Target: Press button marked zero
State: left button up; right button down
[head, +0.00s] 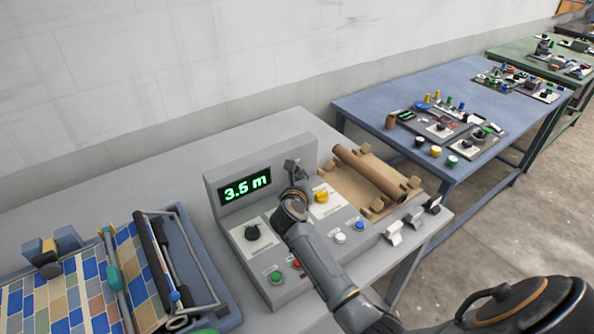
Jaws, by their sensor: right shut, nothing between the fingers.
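A grey control console (213,193) stands on the grey table, with a green display (245,188) that appears to read 3.5 m. Its panel has a black knob (252,232), a green button (276,277), a red button (297,263), a white button (340,237), a blue button (360,225) and a yellow button (321,196). The labels are too small to read, so I cannot tell which is marked zero. My right gripper (292,166) is shut and empty, near the console's upright face, right of the display. My right arm hides part of the panel. My left gripper is out of view.
A blue tray (185,222) with a tiled sheet is at the left. A blue table (390,87) holding other devices stands behind right.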

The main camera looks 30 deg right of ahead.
aim_at(313, 206)
jog(key=shift+w, duration=0.4)
dwell(0.5)
jog(key=shift+s+r, duration=0.1)
jog(key=shift+s, duration=0.05)
jog(key=shift+s+p, duration=0.55)
jog(key=shift+s, duration=0.15)
jog(key=shift+s+d+p, duration=0.1)
jog(key=shift+s+p, duration=0.4)
jog(key=s+p, duration=0.1)
jog(key=s, duration=0.1)
jog(key=shift+s, duration=0.35)
jog(key=shift+s+d+p, duration=0.15)
jog(key=shift+s+p, duration=0.35)
jog(key=shift+s, duration=0.1)
